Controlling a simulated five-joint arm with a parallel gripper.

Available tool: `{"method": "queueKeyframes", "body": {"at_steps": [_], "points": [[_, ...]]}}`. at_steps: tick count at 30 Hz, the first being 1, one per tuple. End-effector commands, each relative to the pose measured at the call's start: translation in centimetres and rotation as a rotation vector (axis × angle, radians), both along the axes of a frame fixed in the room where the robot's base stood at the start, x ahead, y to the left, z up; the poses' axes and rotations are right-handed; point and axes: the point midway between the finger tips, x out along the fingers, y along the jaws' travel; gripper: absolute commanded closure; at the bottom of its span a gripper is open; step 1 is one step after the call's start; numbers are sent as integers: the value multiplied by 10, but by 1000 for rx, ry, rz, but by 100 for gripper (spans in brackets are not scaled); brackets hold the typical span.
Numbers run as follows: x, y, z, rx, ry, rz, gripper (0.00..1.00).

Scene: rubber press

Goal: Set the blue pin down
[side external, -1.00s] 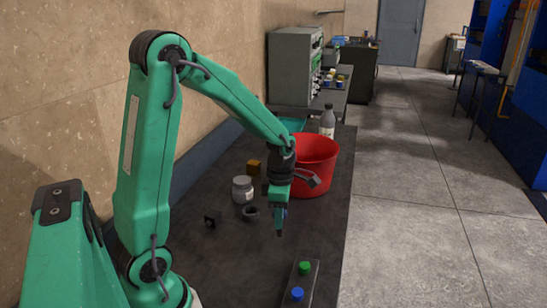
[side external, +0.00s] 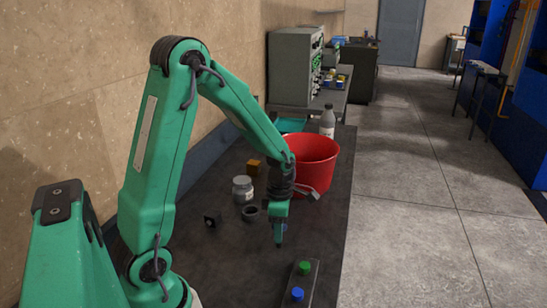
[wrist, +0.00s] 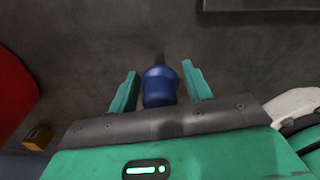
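The blue pin (wrist: 160,87) is between the two green fingers of my gripper (wrist: 161,82), with its narrow dark end pointing away from the wrist. The fingers lie close along both sides of it, and it has travelled with them, so my gripper looks shut on it. In the side view, my gripper (side external: 278,240) points down, low over the dark table (side external: 225,265). Only a small patch of the blue pin (side external: 285,228) shows beside the fingers there. I cannot tell whether the pin's lower end touches the table.
A red bucket (side external: 312,155) stands just behind my gripper. A grey jar (side external: 243,189), a dark ring (side external: 249,214), a small black block (side external: 212,220) and an orange block (side external: 253,167) stand to the left. A plate with green and blue knobs (side external: 300,284) lies in front.

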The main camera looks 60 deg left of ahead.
Motion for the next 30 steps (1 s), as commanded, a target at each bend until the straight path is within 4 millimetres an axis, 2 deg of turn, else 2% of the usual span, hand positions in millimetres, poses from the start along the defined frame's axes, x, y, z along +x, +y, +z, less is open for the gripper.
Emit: {"method": "queueKeyframes", "body": {"at_steps": [11,17,23,30], "points": [[0,0,1,0,0,0,41],[0,0,8,0,-1,0,41],[1,0,27,1,-4,0,41],[1,1,65,2,-6,0,41]]}}
